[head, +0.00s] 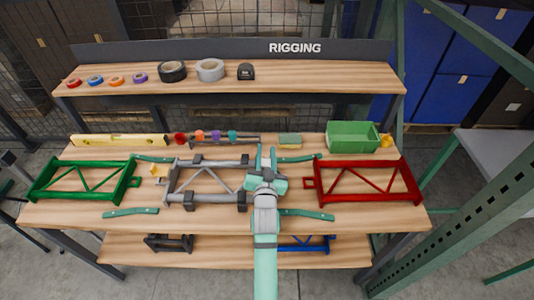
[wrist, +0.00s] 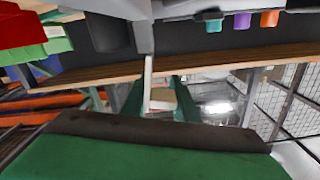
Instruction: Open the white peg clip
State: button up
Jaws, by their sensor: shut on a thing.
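My gripper (head: 266,158) is over the middle of the bench, at the right end of the grey truss frame (head: 208,198). In the wrist view my two green fingers (wrist: 160,98) reach away from the palm, with a narrow white piece (wrist: 148,80) between them. I take this to be the white peg clip, with the fingers shut on it. How much of it they grip is hard to see. In the head view my gripper and arm hide the clip. I cannot tell whether the clip is open or shut.
A green frame (head: 42,186) lies left and a red frame (head: 408,183) right. A shelf (head: 320,80) overhangs the back. Green straps lie along the front, with bare wood nearby.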

jog(key=shift+a+f+n, duration=0.2)
jog(key=shift+a+n, duration=0.3)
jog(key=shift+n, duration=0.55)
jog(key=shift+a+f+n, duration=0.2)
jog(key=shift+a+n, duration=0.3)
jog(key=shift+n, duration=0.6)
jog(key=shift+a+f+n, duration=0.2)
jog(key=shift+a+n, duration=0.3)
jog(key=shift+n, duration=0.55)
jog(key=o, duration=0.9)
jog(key=shift+o, duration=0.2)
jog(key=shift+s, duration=0.15)
